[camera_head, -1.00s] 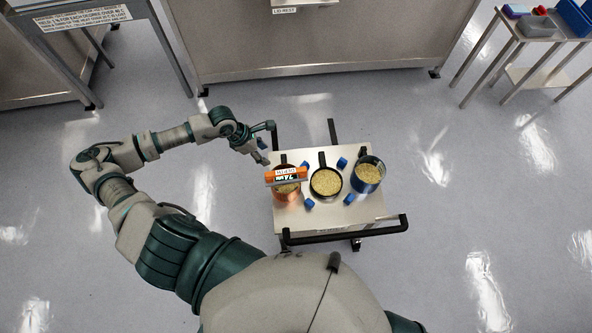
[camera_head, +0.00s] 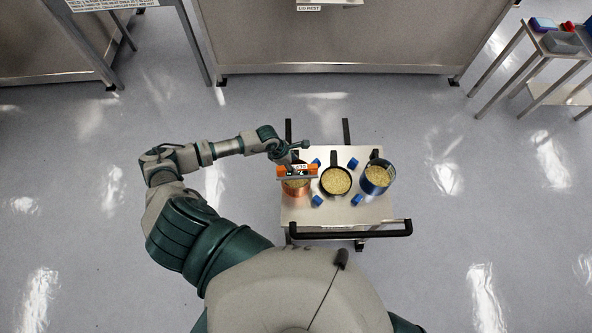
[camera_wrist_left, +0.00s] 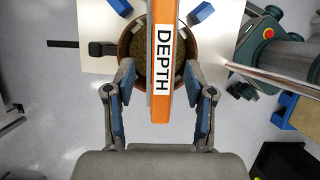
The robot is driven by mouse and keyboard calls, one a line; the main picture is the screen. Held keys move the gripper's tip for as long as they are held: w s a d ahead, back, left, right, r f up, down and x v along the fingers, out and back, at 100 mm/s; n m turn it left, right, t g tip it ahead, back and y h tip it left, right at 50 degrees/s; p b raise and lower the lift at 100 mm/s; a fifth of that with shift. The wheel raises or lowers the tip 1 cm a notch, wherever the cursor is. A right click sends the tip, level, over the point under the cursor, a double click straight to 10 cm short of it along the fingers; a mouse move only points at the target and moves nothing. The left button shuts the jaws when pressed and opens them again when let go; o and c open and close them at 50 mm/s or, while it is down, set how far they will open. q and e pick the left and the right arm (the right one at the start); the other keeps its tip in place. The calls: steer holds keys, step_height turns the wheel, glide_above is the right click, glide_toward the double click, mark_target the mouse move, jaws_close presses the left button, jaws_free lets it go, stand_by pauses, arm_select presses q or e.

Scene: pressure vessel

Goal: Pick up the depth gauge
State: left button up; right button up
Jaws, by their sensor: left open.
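The depth gauge is an orange bar with a white DEPTH label. It lies across the top of the copper pot (camera_head: 296,190) in the head view, where its orange end (camera_head: 282,172) shows. In the left wrist view the depth gauge (camera_wrist_left: 163,103) runs upright through the middle, over the grain-filled copper pot (camera_wrist_left: 138,42). My left gripper (camera_head: 293,156) is at the gauge's far side in the head view. In the wrist view my left gripper (camera_wrist_left: 159,70) is open, one finger on each side of the gauge, with gaps visible. My right gripper is out of view.
A black pan of grain (camera_head: 336,181) and a blue pot of grain (camera_head: 379,178) stand beside the copper pot on the cart (camera_head: 345,214). Several blue blocks (camera_head: 352,163) lie between them. A dark handle (camera_head: 350,231) runs along the cart's near edge. Floor around is clear.

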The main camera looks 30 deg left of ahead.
mark_target(297, 167)
arm_select(q)
steer(key=x, duration=0.3)
steer(key=shift+d+f, duration=0.1)
steer(key=shift+d, duration=0.3)
steer(key=shift+a+f, duration=0.25)
steer(key=shift+a, duration=0.1)
steer(key=shift+d, duration=0.3)
steer(key=shift+a, duration=0.15)
jaws_close()
